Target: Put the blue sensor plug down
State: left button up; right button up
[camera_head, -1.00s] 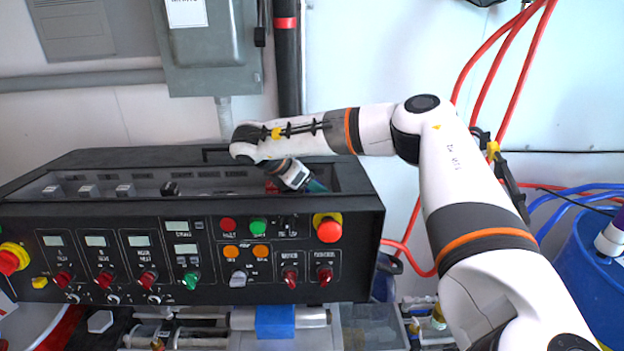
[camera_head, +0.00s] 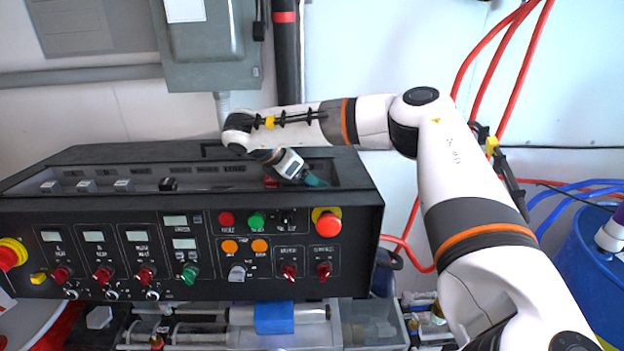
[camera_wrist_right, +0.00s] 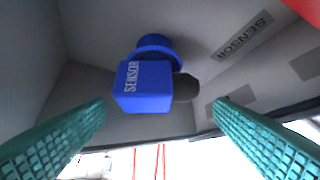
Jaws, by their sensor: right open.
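The blue sensor plug (camera_wrist_right: 143,86), a block with a round blue collar marked SENSOR, shows in the right wrist view against the grey inside of the console recess. A dark round part (camera_wrist_right: 186,88) is just beside it; I cannot tell whether they are joined. My right gripper (camera_wrist_right: 161,104) is open, its teal fingers on either side of the plug with gaps showing. In the head view my right gripper (camera_head: 316,180) reaches into the right end of the recess on top of the black console (camera_head: 130,205); the plug is hidden there. My left gripper is not in view.
A SENSOR label (camera_wrist_right: 243,35) is on the recess wall. A red part (camera_head: 271,182) sits in the recess left of my gripper. The console front carries knobs, displays and a red stop button (camera_head: 328,226). A blue barrel (camera_head: 590,265) and hoses are at right.

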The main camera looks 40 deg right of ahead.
jog(key=b+v, duration=0.2)
jog(key=v, duration=0.8)
jog(key=shift+a, duration=0.15)
